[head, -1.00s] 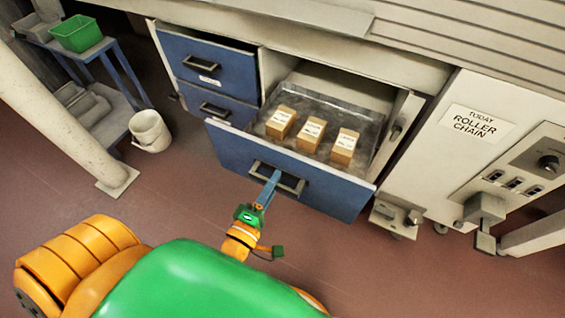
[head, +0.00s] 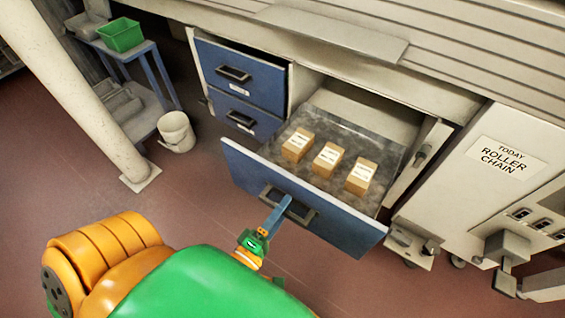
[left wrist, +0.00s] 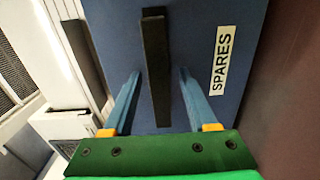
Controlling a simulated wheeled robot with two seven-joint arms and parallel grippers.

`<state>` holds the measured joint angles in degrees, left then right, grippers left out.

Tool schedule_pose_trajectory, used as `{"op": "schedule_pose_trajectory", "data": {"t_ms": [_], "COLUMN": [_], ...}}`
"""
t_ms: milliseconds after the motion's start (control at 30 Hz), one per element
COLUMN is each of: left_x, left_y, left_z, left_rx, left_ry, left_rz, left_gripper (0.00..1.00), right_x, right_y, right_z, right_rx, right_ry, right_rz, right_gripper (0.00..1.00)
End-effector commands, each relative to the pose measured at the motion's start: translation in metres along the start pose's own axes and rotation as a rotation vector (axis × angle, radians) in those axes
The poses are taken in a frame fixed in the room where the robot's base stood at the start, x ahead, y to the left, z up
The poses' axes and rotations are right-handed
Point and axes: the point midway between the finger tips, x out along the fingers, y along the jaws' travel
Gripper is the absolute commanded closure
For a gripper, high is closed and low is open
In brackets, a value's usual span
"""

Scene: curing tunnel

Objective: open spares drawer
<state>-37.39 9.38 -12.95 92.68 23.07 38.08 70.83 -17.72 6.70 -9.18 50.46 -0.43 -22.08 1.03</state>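The spares drawer (head: 340,228) is pulled out, its blue front facing me and its metal tray showing. Three labelled tan boxes (head: 328,160) stand in a row inside it. Its dark bar handle (head: 300,211) is on the front; in the left wrist view the handle (left wrist: 156,60) runs upright beside a white SPARES label (left wrist: 222,60). My left gripper (head: 283,205) is at the handle. In the left wrist view its two blue fingers (left wrist: 160,74) are spread, one on each side of the handle, with gaps to it. My right gripper is not in view.
A white cabinet labelled TODAY ROLLER CHAIN (head: 495,157) stands at right. A white bucket (head: 176,131), a pale post (head: 75,90) and a blue trolley with a green bin (head: 120,35) are at left.

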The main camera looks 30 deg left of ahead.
Motion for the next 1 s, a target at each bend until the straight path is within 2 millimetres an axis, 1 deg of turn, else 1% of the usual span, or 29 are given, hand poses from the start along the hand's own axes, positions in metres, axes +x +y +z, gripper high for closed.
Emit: {"op": "schedule_pose_trajectory", "data": {"t_ms": [200, 267, 500, 600, 700, 1000], "left_x": [0.0, -0.004, -0.054, -0.067, -0.071, -0.071], "left_y": [0.0, 0.0, -0.001, -0.001, 0.0, 0.0], "left_z": [0.0, 0.0, 0.0, 0.0, 0.0, 0.0], "left_rx": [-0.001, 0.0, 0.0, 0.0, 0.0, 0.0], "left_ry": [0.0, 0.0, -0.001, 0.0, 0.0, 0.0], "left_rz": [0.001, -0.001, -0.005, -0.002, 0.0, 0.0], "left_gripper": [0.43, 0.43, 0.43, 0.43, 0.43, 0.43], "right_x": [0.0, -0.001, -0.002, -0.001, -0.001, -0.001], "right_y": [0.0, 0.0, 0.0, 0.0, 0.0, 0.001], "right_z": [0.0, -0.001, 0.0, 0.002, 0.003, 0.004], "right_rx": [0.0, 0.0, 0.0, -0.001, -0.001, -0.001], "right_ry": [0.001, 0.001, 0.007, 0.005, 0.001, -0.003], "right_rz": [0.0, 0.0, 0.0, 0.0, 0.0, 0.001], "right_gripper": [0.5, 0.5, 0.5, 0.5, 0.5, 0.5]}}
